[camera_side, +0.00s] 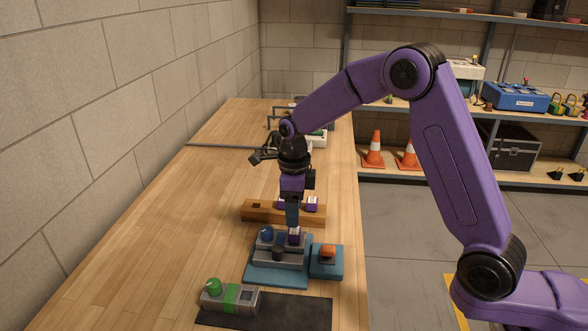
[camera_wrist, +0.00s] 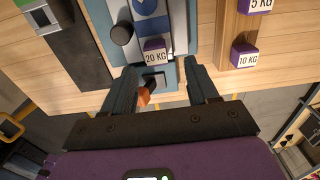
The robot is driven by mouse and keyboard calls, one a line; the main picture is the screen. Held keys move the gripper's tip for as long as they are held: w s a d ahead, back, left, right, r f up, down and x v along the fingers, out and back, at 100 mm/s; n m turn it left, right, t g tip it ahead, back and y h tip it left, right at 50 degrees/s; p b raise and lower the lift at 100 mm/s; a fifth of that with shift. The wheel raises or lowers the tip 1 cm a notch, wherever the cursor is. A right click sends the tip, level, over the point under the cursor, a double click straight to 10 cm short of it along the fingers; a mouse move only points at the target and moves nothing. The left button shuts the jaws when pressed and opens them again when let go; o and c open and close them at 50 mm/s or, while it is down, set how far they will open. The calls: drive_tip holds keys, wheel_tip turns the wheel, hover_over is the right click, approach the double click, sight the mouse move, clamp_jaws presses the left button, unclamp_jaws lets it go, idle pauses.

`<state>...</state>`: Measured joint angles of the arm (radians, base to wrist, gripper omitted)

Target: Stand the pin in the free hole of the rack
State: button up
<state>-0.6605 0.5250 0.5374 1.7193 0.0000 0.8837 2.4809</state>
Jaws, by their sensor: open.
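The pin with a purple cap marked "20 KG" (camera_wrist: 155,50) stands in a grey stepped fixture on a teal base; its cap also shows in the side view (camera_side: 295,236). Its lower part is hidden. The wooden rack (camera_side: 247,213) lies just behind the fixture. It holds two purple-capped pins, marked "5 KG" (camera_wrist: 258,4) and "10 KG" (camera_wrist: 245,55). A dark free hole (camera_side: 257,206) shows at its left end. My gripper (camera_wrist: 162,70) is open and empty, pointing down at the 20 KG cap. Whether its fingertips flank the cap or stay above it, I cannot tell.
The fixture also carries a blue round knob (camera_side: 266,234) and a dark cylinder (camera_wrist: 122,34). A teal block with an orange knob (camera_side: 328,251) adjoins at right. The table's left side is clear.

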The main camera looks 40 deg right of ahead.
sight(294, 230)
wheel_tip(294, 230, up, 11)
drive_tip(key=shift+r, duration=0.2)
drive_tip(key=s+a+f+n, duration=0.1)
drive_tip(key=s+n, duration=1.2)
drive_tip(key=n, duration=0.6)
drive_tip(key=s+d+f+n, duration=0.2)
drive_tip(key=s+d+n, duration=0.2)
drive_tip(key=s+n, duration=0.6)
drive_tip(key=s+d+f+n, duration=0.2)
drive_tip(key=s+d+n, duration=0.3)
drive_tip(key=s+n, duration=0.5)
drive_tip(key=shift+s+d, duration=0.15)
drive_tip(key=shift+s, duration=0.15)
